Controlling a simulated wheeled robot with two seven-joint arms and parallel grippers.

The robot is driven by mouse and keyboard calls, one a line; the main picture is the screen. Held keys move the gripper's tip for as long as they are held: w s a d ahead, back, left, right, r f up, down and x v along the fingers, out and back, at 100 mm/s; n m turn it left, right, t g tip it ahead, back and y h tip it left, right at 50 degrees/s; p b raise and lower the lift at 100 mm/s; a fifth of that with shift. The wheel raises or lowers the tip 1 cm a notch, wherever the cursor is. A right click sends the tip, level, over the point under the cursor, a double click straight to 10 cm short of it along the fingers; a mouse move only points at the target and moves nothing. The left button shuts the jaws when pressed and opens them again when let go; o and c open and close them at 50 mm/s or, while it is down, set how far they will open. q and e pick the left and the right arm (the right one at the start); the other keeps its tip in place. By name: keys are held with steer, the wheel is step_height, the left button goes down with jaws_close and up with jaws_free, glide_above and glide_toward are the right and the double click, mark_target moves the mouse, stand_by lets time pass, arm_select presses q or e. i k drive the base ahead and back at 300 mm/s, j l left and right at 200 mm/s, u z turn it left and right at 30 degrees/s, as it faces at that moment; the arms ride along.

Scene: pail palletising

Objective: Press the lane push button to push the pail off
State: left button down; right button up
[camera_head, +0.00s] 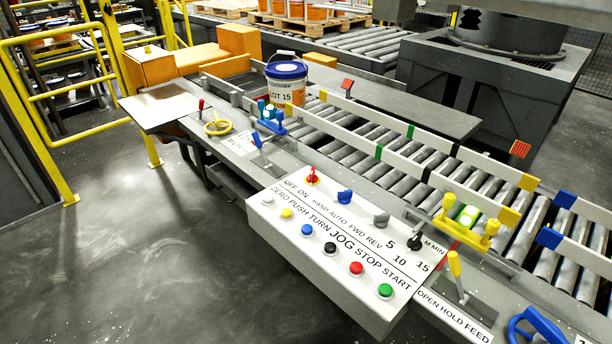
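The pail (284,84), white with a blue lid and an orange "LOT 15" label, stands upright at the left end of the roller conveyor (400,151). The control box (345,230) faces me with a row of buttons labelled ZERO, PUSH, TURN, JOG, STOP and START. By label order, the push button (286,213) is the yellow one, second from the left, between the white button (267,199) and the blue button (306,230). Nothing covers it. Neither of my grippers is in view.
Knobs, including a red one (312,176), sit above the buttons. A yellow-handled lever (455,265) stands right of the box, near a blue handle (540,326). Yellow guard rails (65,100) are at left. The floor (150,250) left of the box is clear.

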mark_target(285, 213)
steer(key=i+j+z, duration=0.2)
steer(key=i, duration=0.7)
